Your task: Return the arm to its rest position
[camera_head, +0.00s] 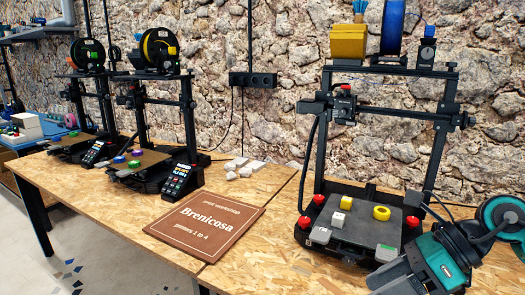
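A large printer (345,225) bearing a yellow ring (381,213) and white cube (346,203) stands right of centre. Two printers stand left. A brown Brenicosa board (207,224) lies centrally. White pieces (244,170) lie behind it.

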